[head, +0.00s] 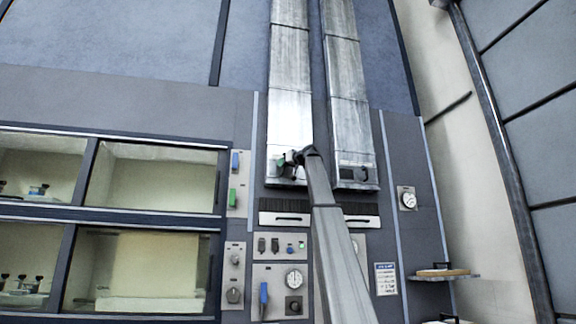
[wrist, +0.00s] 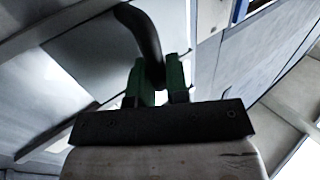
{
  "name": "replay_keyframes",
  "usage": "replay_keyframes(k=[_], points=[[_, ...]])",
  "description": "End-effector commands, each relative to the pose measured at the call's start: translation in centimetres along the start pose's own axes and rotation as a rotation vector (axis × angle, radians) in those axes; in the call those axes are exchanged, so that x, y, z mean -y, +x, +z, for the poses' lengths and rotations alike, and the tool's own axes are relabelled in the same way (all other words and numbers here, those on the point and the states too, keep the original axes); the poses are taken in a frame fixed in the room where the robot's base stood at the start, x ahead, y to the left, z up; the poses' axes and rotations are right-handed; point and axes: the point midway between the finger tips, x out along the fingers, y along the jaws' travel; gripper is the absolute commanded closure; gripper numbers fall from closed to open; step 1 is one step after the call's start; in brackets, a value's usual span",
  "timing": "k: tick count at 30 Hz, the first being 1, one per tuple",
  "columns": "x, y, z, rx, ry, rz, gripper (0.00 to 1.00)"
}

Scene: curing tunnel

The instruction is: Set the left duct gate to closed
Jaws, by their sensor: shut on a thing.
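Two metal ducts run down the grey wall in the head view. The left duct (head: 290,100) ends in a gate section whose lower part is partly hidden behind my arm and gripper. My gripper (head: 287,160) is at the lower end of the left duct. In the wrist view its green fingers (wrist: 159,78) are shut on a dark curved handle (wrist: 139,28), seen close to a pale metal face. From this angle I cannot tell the gate's exact position.
The right duct (head: 350,110) ends close beside my arm. Below are brush-lined slots, a control panel with a gauge (head: 293,278) and a blue lever (head: 264,293). Glazed compartments (head: 150,180) fill the left. A small shelf (head: 444,274) juts out at right.

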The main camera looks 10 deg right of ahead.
Motion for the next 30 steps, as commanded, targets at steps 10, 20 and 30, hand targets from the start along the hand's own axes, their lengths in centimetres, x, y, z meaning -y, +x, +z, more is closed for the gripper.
replay_keyframes(k=[10, 20, 30], points=[[0.2, 0.1, 0.0, 0.001, 0.002, -0.007, 0.75], [0.2, -0.8, 0.1, 0.000, 0.001, -0.005, 0.75], [0.2, -6.0, 0.2, 0.000, 0.000, -0.004, 0.75]])
